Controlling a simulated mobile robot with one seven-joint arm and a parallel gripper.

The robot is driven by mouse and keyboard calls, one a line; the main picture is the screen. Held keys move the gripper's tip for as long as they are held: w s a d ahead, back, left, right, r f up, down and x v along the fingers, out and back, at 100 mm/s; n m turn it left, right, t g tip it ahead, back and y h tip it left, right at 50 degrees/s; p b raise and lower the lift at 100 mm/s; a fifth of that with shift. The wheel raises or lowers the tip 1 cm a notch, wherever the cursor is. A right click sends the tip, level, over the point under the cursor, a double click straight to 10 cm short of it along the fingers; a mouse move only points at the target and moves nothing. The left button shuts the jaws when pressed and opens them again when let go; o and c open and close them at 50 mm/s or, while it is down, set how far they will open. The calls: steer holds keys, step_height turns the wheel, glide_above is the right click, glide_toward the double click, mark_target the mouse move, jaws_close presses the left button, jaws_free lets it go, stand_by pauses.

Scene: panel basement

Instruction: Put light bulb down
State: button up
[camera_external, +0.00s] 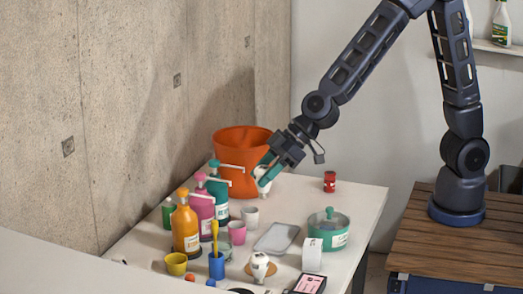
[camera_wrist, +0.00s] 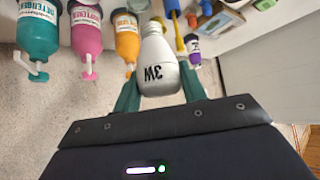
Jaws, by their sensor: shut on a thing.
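In the external view my gripper (camera_external: 266,176) is at the back of the white table (camera_external: 345,205), in front of the orange bucket (camera_external: 238,140). The bulb shows there as a small white shape (camera_external: 263,172), partly covered by the fingers. I cannot tell whether its lower end touches the table.
Orange, pink and teal pump bottles (camera_external: 185,228) stand to the left, with cups (camera_external: 237,233) beside them. A green pot (camera_external: 328,232), a grey tray (camera_external: 277,238) and a red jar (camera_external: 330,182) are on the table. The surface between bucket and red jar looks clear.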

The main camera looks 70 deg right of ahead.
steer(key=shift+f, duration=0.4)
steer(key=shift+f, duration=8.55)
steer(key=o, duration=1.1)
steer(key=shift+c, duration=0.2)
steer(key=v, duration=1.2)
steer(key=shift+s, duration=0.1)
